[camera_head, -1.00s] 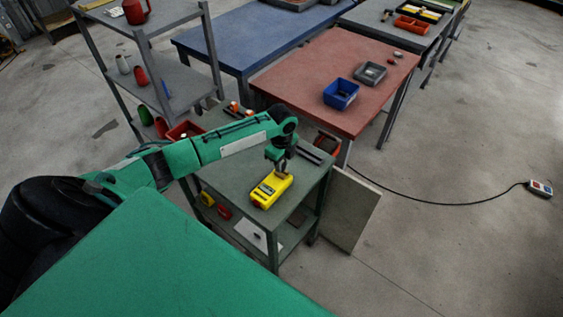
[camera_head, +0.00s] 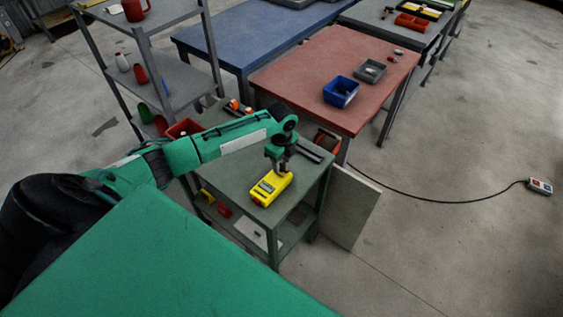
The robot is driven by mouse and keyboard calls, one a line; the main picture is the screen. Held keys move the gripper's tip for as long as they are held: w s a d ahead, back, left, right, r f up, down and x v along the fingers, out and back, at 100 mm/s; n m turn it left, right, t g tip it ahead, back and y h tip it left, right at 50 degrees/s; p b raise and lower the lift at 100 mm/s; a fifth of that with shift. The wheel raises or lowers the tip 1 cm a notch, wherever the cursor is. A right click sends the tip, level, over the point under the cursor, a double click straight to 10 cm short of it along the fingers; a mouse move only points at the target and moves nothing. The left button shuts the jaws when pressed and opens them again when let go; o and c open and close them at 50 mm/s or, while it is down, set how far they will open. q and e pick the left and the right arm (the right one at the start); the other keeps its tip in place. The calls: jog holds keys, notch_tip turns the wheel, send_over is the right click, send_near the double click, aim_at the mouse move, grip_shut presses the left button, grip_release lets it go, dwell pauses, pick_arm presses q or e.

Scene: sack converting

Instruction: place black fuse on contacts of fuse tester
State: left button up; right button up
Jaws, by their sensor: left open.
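The yellow fuse tester (camera_head: 270,189) lies on the top of a small grey-green cart. My left gripper (camera_head: 281,172) points down right over the tester's far end and is open. The gap between gripper and tester is too small to tell whether they touch. I cannot make out the black fuse; the gripper may hide it, along with the tester's contacts. My right gripper is not in view.
The cart (camera_head: 235,182) also bears dark items at its back right, with red and yellow things on its lower shelf. A red table (camera_head: 320,60) with a blue bin (camera_head: 341,92) stands behind. A board (camera_head: 350,205) leans at the cart's right.

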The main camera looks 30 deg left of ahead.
aim_at(282, 161)
pick_arm(q)
notch_tip(282, 161, up, 12)
jog(key=b, duration=0.2)
jog(key=shift+b, duration=0.35)
jog(key=shift+r, duration=0.1)
